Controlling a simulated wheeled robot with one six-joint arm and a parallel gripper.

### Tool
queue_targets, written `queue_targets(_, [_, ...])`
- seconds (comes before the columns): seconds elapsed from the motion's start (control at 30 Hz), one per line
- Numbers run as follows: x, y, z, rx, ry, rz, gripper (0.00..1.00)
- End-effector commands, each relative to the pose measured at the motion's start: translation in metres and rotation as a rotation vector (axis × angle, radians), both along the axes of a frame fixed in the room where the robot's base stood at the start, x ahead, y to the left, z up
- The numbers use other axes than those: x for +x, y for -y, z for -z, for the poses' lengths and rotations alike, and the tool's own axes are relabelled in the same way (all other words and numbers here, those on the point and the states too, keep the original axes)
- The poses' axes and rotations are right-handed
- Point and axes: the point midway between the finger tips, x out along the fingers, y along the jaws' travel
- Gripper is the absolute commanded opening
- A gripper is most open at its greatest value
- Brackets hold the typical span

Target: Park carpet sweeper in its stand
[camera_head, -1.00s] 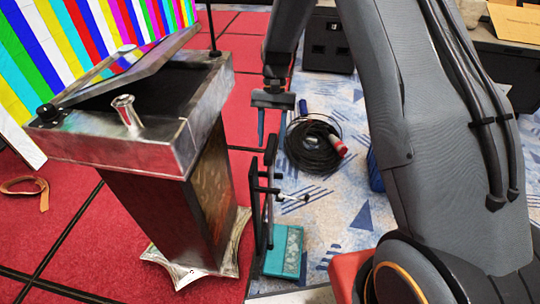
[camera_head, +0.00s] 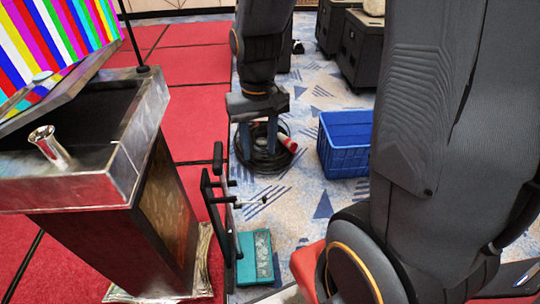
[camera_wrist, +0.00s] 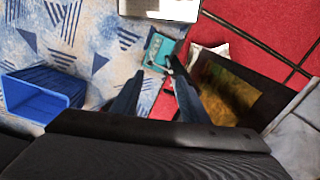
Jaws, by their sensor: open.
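A flat teal block with a grey patterned top (camera_head: 255,258), looking like the carpet sweeper's head, lies on the patterned floor. A thin black upright frame (camera_head: 208,205) with a dark grip at its top and a short side prong stands at its left. I cannot tell which parts are handle and which are stand. The teal block also shows in the wrist view (camera_wrist: 158,50), beyond my fingertips. My gripper (camera_head: 258,150) points down, open and empty, with blue fingers. In the head view it overlaps the cable coil behind the frame. It also shows in the wrist view (camera_wrist: 157,78).
A metal-topped lectern (camera_head: 150,215) stands left of the frame on red carpet, close to it. A black cable coil (camera_head: 262,163) and a blue crate (camera_head: 345,145) lie behind. Black cases (camera_head: 365,50) stand farther back. Patterned floor between teal block and crate is clear.

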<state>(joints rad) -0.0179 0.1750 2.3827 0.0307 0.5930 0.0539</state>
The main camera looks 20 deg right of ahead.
Motion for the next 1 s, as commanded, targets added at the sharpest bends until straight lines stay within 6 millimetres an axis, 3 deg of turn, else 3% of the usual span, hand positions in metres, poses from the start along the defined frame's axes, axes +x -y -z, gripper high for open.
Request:
queue_targets(0.1, [-0.031, 0.007, -0.002, -0.011, 0.051, -0.038, 0.41])
queue_targets(0.23, [-0.046, 0.01, -0.002, -0.018, 0.078, -0.062, 0.41])
queue_targets(1.0, [-0.049, 0.011, -0.001, -0.019, 0.083, -0.067, 0.41])
